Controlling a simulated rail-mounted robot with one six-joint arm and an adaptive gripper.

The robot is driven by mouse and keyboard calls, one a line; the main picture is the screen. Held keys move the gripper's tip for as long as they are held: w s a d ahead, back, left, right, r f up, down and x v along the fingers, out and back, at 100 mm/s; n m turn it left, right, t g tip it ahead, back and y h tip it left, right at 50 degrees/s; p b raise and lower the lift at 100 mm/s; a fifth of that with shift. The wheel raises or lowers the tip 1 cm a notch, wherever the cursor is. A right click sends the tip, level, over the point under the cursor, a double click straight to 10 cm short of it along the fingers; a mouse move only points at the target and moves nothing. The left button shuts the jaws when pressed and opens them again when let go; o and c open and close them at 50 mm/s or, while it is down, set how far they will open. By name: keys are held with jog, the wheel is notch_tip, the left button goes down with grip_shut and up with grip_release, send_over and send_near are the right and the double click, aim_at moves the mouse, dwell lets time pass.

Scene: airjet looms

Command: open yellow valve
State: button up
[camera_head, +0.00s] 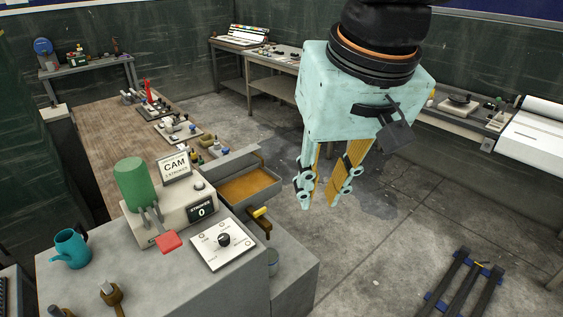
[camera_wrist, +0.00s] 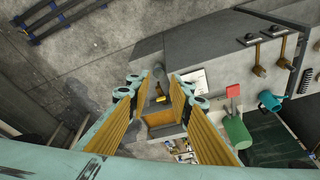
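The yellow valve (camera_head: 260,212) is a small yellow handle on a dark tap at the right side of the grey counter. Below it stands a grey-green cup or bucket (camera_head: 271,260), partly hidden. In the wrist view the yellow valve (camera_wrist: 160,99) shows small, between the fingers and beyond the tips. My gripper (camera_head: 319,200) points downward with its yellow-padded fingers apart and empty. It hangs above the floor to the right of the valve, touching nothing. In the wrist view my gripper (camera_wrist: 154,86) also shows a clear gap between the fingertips.
The grey counter (camera_head: 110,255) carries a CAM box (camera_head: 170,217), a green cylinder (camera_head: 134,184), a red paddle (camera_head: 168,242), a dial plate (camera_head: 222,245) and a teal mug (camera_head: 71,248). An orange-bottomed tray (camera_head: 262,201) stands behind the valve. Dark rails (camera_head: 462,288) lie on otherwise open floor.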

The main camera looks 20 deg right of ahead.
jog(key=w+f+m+g+p, duration=0.1)
jog(key=w+f+m+p, duration=0.15)
jog(key=w, duration=1.05)
jog(key=m+g+p, duration=0.2)
jog(key=m+p, duration=0.5)
jog(key=m, duration=0.1)
send_over(260, 210)
jog(key=shift+f, duration=14.25)
jog(key=shift+f, duration=0.2)
jog(key=shift+w+f+b, duration=0.1)
jog(key=shift+f+b, duration=1.4)
jog(key=shift+f, duration=2.25)
jog(key=shift+f, duration=0.1)
